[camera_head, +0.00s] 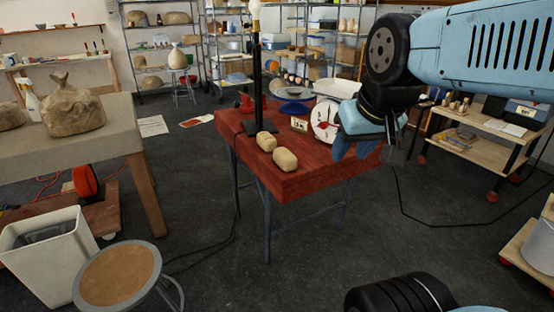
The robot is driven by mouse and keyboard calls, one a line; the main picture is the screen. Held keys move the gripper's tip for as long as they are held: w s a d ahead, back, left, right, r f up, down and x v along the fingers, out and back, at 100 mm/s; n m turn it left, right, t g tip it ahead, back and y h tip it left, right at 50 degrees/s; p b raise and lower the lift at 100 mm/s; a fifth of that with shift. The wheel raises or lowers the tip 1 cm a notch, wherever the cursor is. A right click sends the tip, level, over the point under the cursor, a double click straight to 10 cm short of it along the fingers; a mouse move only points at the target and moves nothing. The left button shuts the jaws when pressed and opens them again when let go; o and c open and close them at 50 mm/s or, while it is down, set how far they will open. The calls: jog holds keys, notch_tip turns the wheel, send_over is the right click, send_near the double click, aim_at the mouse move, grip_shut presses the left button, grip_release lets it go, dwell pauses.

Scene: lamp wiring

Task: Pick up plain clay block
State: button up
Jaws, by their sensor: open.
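Two tan clay blocks lie on the red table (318,175). The nearer block (285,160) sits close to the table's front edge, and the other block (266,141) lies just behind it to the left. I cannot tell which of them is the plain one. My gripper (352,152) has blue fingers and is open, pointing down over the right part of the table. It is to the right of both blocks, apart from them, and appears empty. It hides part of the table's right side.
A black lamp stand (258,80) with a bulb rises behind the blocks. A white dial scale (325,112) stands just left of my gripper. A small pale box (299,124) and a blue dish (294,107) are nearby. A stool (118,276) stands at front left.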

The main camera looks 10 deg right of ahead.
aim_at(288, 155)
jog(key=shift+o, duration=0.3)
jog(key=shift+o, duration=0.8)
jog(key=shift+w, duration=0.1)
jog(key=o, duration=0.8)
jog(key=w+d+f, duration=0.1)
jog(key=w, duration=0.3)
jog(key=w+d+f+t, duration=0.1)
jog(key=w, duration=0.4)
jog(key=w+d+f+t+h, duration=0.1)
jog(key=w, duration=0.4)
jog(key=shift+n, duration=0.3)
jog(key=w+d+f+n+t, duration=0.1)
jog(key=w+f+t, duration=0.1)
jog(key=w+f, duration=0.35)
jog(key=w+d+f+n+t, duration=0.1)
jog(key=w+f, duration=0.1)
jog(key=w, duration=0.6)
jog(key=w+f+t+y, duration=0.3)
jog(key=w+f, duration=0.1)
jog(key=f, duration=0.6)
jog(key=w+f+t+y, duration=0.3)
jog(key=f+t, duration=0.1)
jog(key=f, duration=0.5)
jog(key=x, duration=1.4)
jog(key=shift+w+a+f, duration=0.1)
jog(key=shift+a+f, duration=0.15)
jog(key=shift+a, duration=0.05)
